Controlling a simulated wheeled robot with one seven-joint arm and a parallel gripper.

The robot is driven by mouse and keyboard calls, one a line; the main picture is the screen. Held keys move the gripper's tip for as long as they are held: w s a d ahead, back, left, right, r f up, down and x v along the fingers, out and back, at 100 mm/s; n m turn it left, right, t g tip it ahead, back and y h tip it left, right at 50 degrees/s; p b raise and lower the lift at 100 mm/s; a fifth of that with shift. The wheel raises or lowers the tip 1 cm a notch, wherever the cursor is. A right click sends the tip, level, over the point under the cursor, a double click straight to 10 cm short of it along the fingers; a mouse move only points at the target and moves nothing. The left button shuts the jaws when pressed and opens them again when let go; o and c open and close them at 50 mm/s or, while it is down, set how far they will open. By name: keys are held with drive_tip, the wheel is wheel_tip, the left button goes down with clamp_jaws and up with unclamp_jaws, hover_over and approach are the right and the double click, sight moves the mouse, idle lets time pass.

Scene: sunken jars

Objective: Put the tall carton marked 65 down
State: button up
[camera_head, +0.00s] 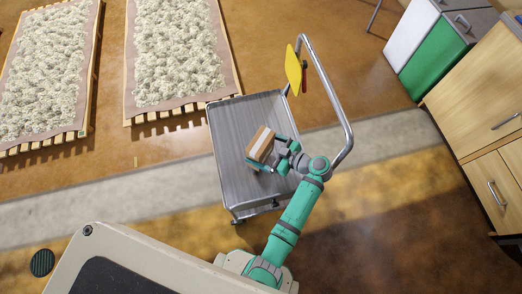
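A brown carton (258,144) with a pale stripe is at my gripper (262,150), over the grey deck of a metal cart (229,174). One green finger shows along the carton's upper right side and another along its lower left side, so my gripper appears shut on it. No number can be read on the carton at this size. I cannot tell whether its underside touches the deck.
The cart has a curved push handle (327,78) with a yellow panel (293,70). Two pallets with pale lumpy material (176,50) lie at the upper left. Wooden cabinets (486,95) and a green-fronted unit (432,62) stand right. The deck around the carton looks bare.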

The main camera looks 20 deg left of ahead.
sight(267, 153)
drive_tip(key=shift+f, duration=1.5)
drive_tip(key=shift+f, duration=0.1)
drive_tip(key=o, duration=1)
drive_tip(key=shift+d, duration=0.2)
drive_tip(key=v, duration=1.1)
drive_tip(key=shift+s+d+r, duration=0.15)
drive_tip(key=shift+d+r, duration=0.1)
drive_tip(key=shift+r, duration=0.1)
